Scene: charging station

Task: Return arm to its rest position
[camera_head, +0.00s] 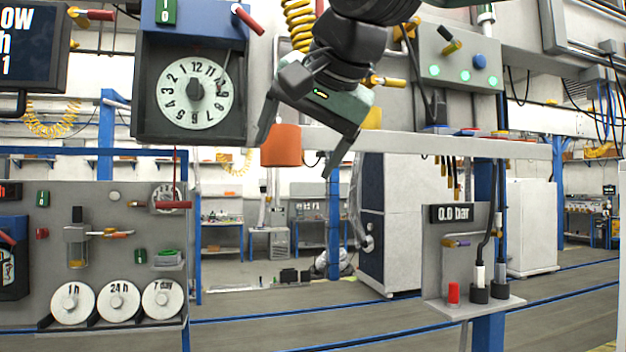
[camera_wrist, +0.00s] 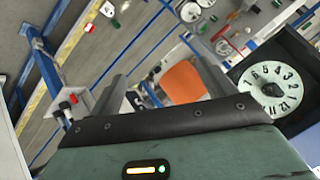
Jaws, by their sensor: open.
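My gripper (camera_head: 300,150) hangs from the top middle of the head view, with its two fingers spread apart and pointing down. An orange block-like thing (camera_head: 281,145) shows between the fingers in the head view. In the wrist view the orange thing (camera_wrist: 183,82) also shows between the open fingers (camera_wrist: 165,78); I cannot tell how far beyond them it is. No finger is seen closed on it. My arm comes down from the top edge and hides part of the panel behind it.
A dial box (camera_head: 193,92) stands left of my gripper. A panel with green buttons (camera_head: 458,62) is to the right. A lower-left board holds round dials (camera_head: 117,301). A small stand with a "0.0 bar" display (camera_head: 452,213) is at lower right. A yellow coiled hose (camera_head: 299,22) hangs near my arm.

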